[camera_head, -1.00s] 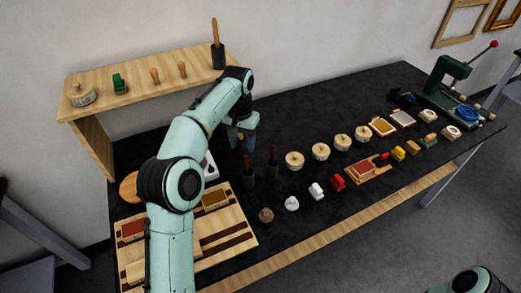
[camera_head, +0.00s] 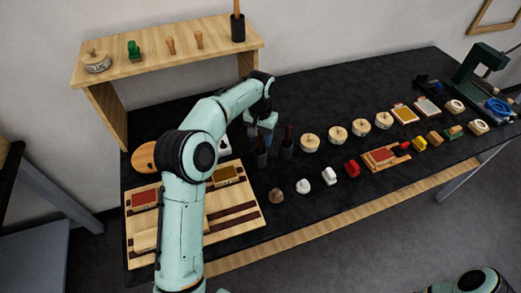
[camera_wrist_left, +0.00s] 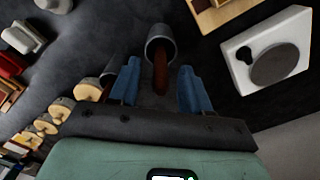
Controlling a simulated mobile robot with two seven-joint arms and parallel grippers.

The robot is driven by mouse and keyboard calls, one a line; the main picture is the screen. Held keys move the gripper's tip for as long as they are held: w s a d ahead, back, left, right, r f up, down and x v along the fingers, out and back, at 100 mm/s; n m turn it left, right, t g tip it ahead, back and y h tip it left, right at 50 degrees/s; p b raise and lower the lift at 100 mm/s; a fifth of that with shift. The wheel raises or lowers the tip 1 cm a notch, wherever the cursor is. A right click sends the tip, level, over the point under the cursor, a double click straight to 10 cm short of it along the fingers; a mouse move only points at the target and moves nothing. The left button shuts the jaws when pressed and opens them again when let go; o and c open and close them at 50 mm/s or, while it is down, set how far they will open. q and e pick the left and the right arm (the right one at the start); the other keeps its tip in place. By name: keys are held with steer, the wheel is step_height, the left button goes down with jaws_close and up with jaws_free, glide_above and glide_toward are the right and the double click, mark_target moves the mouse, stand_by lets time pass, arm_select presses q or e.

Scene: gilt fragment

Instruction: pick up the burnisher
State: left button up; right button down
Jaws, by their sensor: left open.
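My left gripper (camera_head: 262,125) is open above two dark cups near the middle of the bench. In the left wrist view, its blue fingers (camera_wrist_left: 158,88) stand on either side of a reddish-brown handle (camera_wrist_left: 160,72). That handle rises out of a grey cup (camera_wrist_left: 158,34), and the fingers are apart from it. A second dark cup with a similar handle (camera_head: 288,137) stands to the right in the head view. I cannot tell for certain which handled tool is the burnisher; their lower ends are hidden in the cups. My right gripper is out of view.
A wooden shelf (camera_head: 150,72) stands behind my left arm. It bears stamps and a dark cup (camera_head: 237,28) with a tall handle. A white device (camera_wrist_left: 268,58) is near the gripper. Round pale containers (camera_head: 310,142) and small blocks stand to the right. A wooden board (camera_head: 240,222) lies in front.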

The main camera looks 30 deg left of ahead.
mark_target(260, 149)
arm_select(q)
steer(key=shift+s+f, duration=0.15)
steer(key=shift+f, duration=0.6)
steer(key=shift+s+f, duration=0.1)
steer(key=shift+f, duration=0.6)
steer(key=shift+w, duration=0.1)
jaws_close()
steer(key=shift+r, duration=0.15)
